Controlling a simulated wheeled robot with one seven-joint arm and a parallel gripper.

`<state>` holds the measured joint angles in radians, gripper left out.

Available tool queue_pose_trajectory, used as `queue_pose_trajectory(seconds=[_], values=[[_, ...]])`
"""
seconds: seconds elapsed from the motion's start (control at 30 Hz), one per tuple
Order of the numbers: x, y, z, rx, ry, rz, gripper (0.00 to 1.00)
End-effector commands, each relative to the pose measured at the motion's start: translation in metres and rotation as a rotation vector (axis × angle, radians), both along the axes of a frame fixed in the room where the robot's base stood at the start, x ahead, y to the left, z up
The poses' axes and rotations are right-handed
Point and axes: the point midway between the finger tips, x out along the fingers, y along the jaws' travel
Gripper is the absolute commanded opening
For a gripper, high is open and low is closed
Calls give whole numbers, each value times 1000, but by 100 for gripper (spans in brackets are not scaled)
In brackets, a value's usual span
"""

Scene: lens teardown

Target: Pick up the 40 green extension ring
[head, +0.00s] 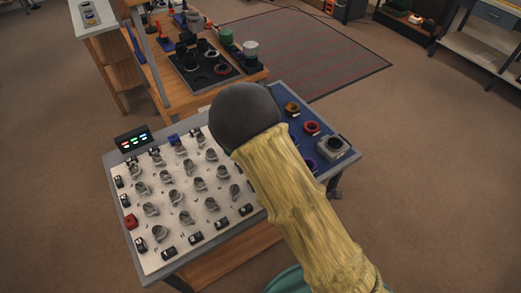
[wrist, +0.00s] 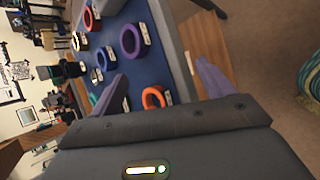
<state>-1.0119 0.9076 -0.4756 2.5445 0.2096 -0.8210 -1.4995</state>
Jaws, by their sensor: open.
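In the wrist view a small patch of green (wrist: 93,99) shows at the left edge of my left finger, on the blue mat (wrist: 115,67). It may be the green ring, but most of it is hidden and its label cannot be read. My gripper (wrist: 162,67) is open and empty, its two purple fingers spread wide. An orange ring (wrist: 146,100) stands out between the fingers, close to the palm. In the head view my arm covers the gripper, and I cannot make out a green ring there.
In the head view a grey block (head: 333,148) stands at the mat's right corner. A white board (head: 170,235) with several knobs lies left.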

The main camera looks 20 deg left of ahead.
Motion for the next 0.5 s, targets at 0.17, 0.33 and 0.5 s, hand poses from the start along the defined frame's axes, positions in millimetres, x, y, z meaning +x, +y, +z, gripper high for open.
queue_pose_trajectory(seconds=[0.17,0.33,0.5], values=[[-5,41,6,-325,-208,451,80],[-16,83,20,-610,-439,823,80],[-26,106,28,-748,-573,994,80]])
